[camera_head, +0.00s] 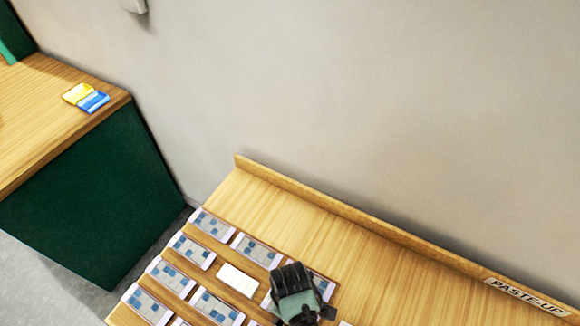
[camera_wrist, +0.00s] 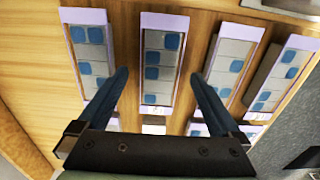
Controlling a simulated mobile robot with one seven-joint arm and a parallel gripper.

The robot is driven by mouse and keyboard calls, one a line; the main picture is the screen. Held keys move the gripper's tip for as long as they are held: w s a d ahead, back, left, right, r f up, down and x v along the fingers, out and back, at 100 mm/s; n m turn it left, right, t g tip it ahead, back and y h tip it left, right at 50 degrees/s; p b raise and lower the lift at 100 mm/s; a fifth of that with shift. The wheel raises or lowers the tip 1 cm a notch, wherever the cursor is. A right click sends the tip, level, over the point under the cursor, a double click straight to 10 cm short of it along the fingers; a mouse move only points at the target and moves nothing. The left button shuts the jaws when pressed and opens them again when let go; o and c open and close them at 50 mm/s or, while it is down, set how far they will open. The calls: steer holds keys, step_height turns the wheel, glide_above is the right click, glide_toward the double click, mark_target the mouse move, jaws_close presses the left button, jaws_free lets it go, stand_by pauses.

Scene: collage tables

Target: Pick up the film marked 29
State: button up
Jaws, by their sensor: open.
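Several films lie in rows on the wooden table, each a pale lilac-edged strip with grey and blue squares; one is the upper-left film (camera_head: 212,224) in the head view. No number can be read on any of them, so I cannot tell which is 29. My gripper (camera_head: 297,292) is over the films at the lower middle of the head view and hides part of them. In the wrist view my gripper (camera_wrist: 158,82) is open, its two dark fingers on either side of a film (camera_wrist: 160,60). I cannot tell its height above that film.
A blank white block (camera_head: 238,280) lies among the films. The table (camera_head: 370,262) has a raised back edge and a "PASTE-UP" label (camera_head: 527,297); its right part is clear. A green-sided counter (camera_head: 50,140) at left holds a yellow item (camera_head: 77,93) and a blue item (camera_head: 95,102).

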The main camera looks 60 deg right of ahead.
steer(key=c, duration=1.4)
steer(key=shift+r, duration=0.1)
